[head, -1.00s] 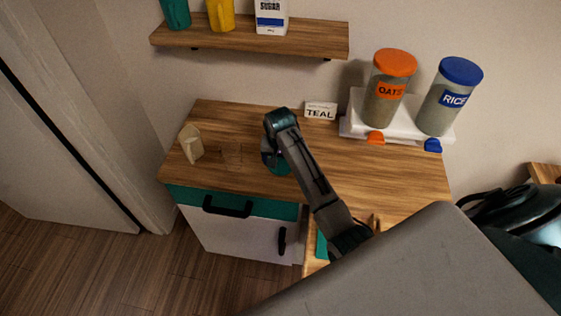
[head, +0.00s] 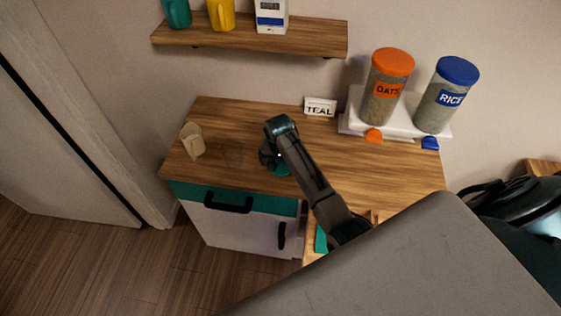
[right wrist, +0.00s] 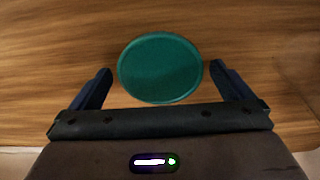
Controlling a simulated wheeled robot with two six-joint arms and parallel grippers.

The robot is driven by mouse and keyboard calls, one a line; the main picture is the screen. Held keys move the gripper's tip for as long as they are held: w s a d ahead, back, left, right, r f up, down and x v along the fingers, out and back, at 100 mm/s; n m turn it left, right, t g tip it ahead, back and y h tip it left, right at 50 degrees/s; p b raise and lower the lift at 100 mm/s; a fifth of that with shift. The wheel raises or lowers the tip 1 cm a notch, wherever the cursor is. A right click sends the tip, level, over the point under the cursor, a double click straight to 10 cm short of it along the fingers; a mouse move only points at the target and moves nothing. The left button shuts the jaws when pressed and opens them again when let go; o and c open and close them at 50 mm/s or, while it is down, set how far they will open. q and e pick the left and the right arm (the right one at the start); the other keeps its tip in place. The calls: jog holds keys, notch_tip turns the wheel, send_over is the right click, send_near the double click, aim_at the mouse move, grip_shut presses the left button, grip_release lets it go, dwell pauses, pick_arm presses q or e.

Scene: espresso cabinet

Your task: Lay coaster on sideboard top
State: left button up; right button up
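The teal round coaster (head: 284,169) lies flat on the wooden sideboard top (head: 232,120), below my right gripper (head: 270,158). In the right wrist view the coaster (right wrist: 160,68) shows whole between the two fingers of my right gripper (right wrist: 162,74), with a gap on each side. That gripper is open and touches nothing that I can see. In the head view the gripper partly hides the coaster. My left gripper is not in view.
A small card reading TEAL (head: 320,107) stands at the back. The OATS jar (head: 386,90) and RICE jar (head: 444,97) stand on a white stand at the right. A shelf (head: 250,38) hangs above. The middle left of the top is clear.

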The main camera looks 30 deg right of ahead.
aim_at(280, 168)
jog(key=shift+r, duration=0.1)
notch_tip(280, 168, up, 12)
jog(key=s+b, duration=0.1)
jog(key=b, duration=0.3)
jog(key=shift+a, duration=0.4)
jog(key=shift+s, duration=0.1)
